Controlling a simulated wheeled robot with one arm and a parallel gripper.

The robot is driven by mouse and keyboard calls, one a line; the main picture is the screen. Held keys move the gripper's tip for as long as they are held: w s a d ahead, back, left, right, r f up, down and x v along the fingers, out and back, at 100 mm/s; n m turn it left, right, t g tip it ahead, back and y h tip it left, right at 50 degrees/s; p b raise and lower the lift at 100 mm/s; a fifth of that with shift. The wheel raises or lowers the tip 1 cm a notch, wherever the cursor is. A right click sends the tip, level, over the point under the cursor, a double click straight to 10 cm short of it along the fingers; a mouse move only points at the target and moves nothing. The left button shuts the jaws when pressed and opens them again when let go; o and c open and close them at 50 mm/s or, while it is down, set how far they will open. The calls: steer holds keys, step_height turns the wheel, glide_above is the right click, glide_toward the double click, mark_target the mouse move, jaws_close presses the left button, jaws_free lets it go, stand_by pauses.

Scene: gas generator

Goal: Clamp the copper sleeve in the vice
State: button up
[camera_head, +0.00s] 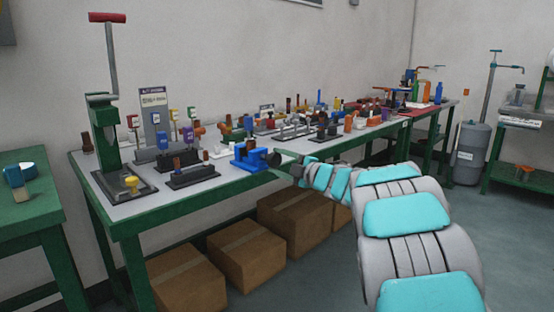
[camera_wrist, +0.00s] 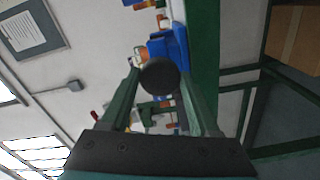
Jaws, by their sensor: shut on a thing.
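The blue vice (camera_head: 250,158) stands at the front edge of the grey bench top. Its round black knob (camera_head: 273,159) faces right. In the wrist view the knob (camera_wrist: 160,77) sits between the two dark green fingers of my gripper (camera_wrist: 158,80), which is shut on it. The vice's blue body (camera_wrist: 178,45) shows behind it. In the head view my gripper (camera_head: 284,159) reaches the knob from the right. A small brown piece (camera_head: 250,143) shows at the top of the vice; I cannot tell for sure whether it is the copper sleeve or whether the jaws grip it.
A green press (camera_head: 104,130) with a red-handled lever stands at the bench's left end. Black racks (camera_head: 193,176) with small parts stand left of the vice. Many small coloured parts crowd the bench behind. Cardboard boxes (camera_head: 246,252) lie underneath.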

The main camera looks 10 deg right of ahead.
steer(key=shift+m+p, duration=0.6)
steer(key=shift+p, duration=0.4)
steer(key=shift+m, duration=0.4)
steer(key=shift+f, duration=0.1)
steer(key=o, duration=1.4)
steer(key=shift+f+n+b, duration=0.1)
steer(key=shift+n+b, duration=0.3)
steer(key=shift+b, duration=0.45)
steer(key=shift+n+b, duration=0.8)
steer(key=shift+b, duration=0.4)
steer(key=n+b, duration=0.2)
steer(key=b, duration=0.1)
steer(key=shift+n+b, duration=0.3)
steer(key=shift+b, duration=0.3)
